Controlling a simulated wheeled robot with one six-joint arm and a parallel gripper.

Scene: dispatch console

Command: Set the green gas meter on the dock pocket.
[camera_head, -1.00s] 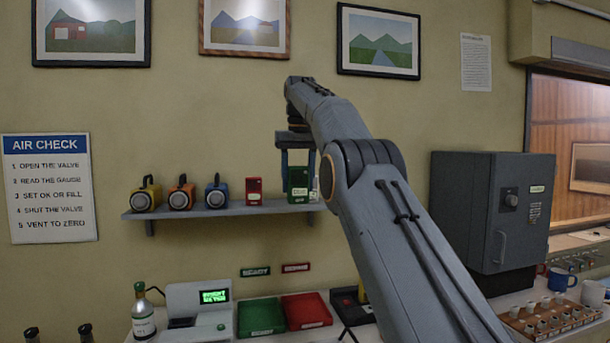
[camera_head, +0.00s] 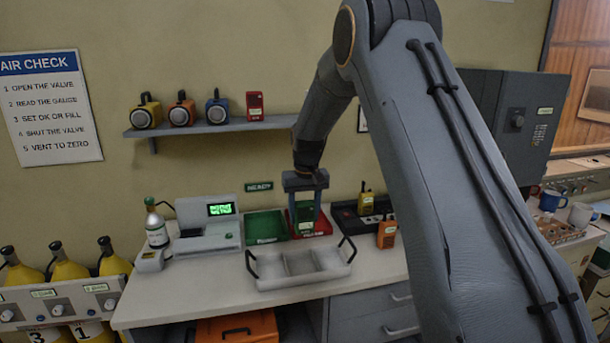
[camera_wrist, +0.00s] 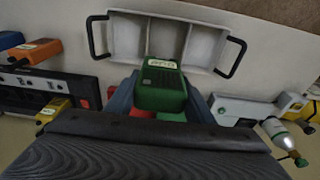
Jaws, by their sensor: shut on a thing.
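The green gas meter (camera_head: 304,211) is between the fingers of my gripper (camera_head: 304,217), which is shut on it. It is held upright in front of the red tray (camera_head: 323,227), behind the white divided tray. In the wrist view, the green meter (camera_wrist: 161,88) shows its dark grille and pale label between the two fingers. The white dock (camera_head: 208,241) with a lit green screen stands to the left on the desk, beside a green-topped bottle (camera_head: 156,229). The dock shows partly at the right of the wrist view (camera_wrist: 236,108).
The white divided tray (camera_head: 330,277) with black handles lies in front, empty. The green tray (camera_head: 265,227) lies left of the red one. Yellow (camera_head: 366,201) and orange (camera_head: 387,234) radios stand at right.

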